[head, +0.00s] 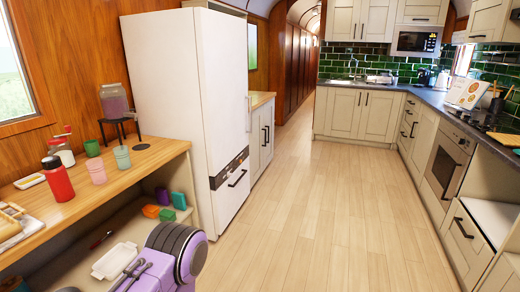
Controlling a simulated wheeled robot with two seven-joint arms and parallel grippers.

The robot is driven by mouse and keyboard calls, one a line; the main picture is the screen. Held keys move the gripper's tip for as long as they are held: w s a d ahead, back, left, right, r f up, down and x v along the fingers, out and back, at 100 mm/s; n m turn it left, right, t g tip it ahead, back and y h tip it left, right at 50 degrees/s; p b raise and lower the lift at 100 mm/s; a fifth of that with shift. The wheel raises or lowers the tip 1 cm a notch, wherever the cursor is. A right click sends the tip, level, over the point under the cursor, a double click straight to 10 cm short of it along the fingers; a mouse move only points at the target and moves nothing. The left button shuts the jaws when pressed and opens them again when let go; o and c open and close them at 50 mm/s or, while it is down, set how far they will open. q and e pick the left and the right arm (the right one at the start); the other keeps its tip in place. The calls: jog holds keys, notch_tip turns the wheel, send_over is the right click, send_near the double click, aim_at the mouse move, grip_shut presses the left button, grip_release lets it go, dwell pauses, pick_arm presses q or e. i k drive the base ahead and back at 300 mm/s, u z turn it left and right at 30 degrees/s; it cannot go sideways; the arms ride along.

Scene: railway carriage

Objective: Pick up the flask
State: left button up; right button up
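The flask (58,182) is red with a dark cap. It stands upright on the wooden counter at the left, near the counter's front edge. Nothing covers it. A purple and grey part of my own arm shows at the bottom, in front of the lower shelf. I see no fingertips of either gripper, and nothing touches the flask.
Pink (96,171), pale green (122,158) and dark green (92,148) cups stand right of the flask. A red-lidded jar (62,151) is behind it. A drinks dispenser (114,101) stands farther back. A white fridge (188,110) bounds the counter. The middle floor is clear.

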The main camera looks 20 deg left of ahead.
aim_at(57, 177)
jog(key=u, duration=0.65)
jog(key=i, duration=1.3)
jog(key=u, duration=1)
